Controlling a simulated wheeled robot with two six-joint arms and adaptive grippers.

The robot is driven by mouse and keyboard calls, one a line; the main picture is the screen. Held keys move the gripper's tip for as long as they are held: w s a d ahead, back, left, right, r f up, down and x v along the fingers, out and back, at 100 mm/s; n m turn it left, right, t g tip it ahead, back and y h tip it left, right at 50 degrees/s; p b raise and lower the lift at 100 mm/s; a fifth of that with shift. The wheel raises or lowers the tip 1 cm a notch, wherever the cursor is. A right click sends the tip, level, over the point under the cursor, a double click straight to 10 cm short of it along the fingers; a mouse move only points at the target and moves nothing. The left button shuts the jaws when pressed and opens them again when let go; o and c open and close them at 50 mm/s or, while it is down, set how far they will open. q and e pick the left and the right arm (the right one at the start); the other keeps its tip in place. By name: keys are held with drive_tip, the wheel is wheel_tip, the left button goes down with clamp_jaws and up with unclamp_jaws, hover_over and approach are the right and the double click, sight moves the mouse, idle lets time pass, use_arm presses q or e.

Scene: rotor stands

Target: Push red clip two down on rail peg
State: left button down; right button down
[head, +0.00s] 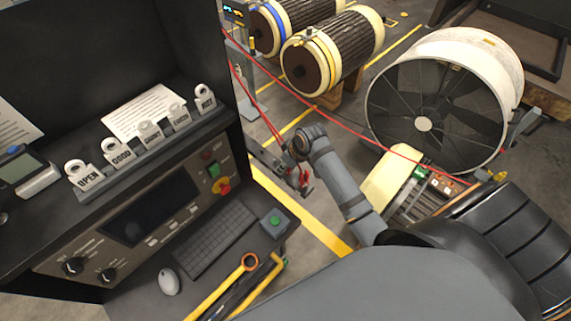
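My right arm comes in from the lower right and bends at a wrist joint. My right gripper (301,188) is small and dark, at the arm's end just past the console's right edge. Red parts (303,176), which look like a clip, show at its fingers; whether they are held or only beside them I cannot tell. A dark grey rail (264,154) reaches toward the gripper from the left. Red leads (262,112) run down to this spot from a meter post. I cannot make out a peg or tell the clips apart. My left gripper is out of view.
A console (160,220) with tags, keyboard and mouse fills the left. A white-rimmed fan drum (500,75) stands at right, with a motor (395,180) in front. Two rotors (335,50) lie behind. A red cable (350,128) crosses toward the motor.

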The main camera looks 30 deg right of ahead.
drive_tip(key=shift+f, duration=0.35)
drive_tip(key=c, duration=1)
unclamp_jaws()
drive_tip(key=shift+c, duration=0.2)
drive_tip(key=shift+s+d+r, duration=0.1)
drive_tip(key=shift+r, duration=0.2)
drive_tip(key=v, duration=1.1)
drive_tip(key=shift+s+r, duration=0.15)
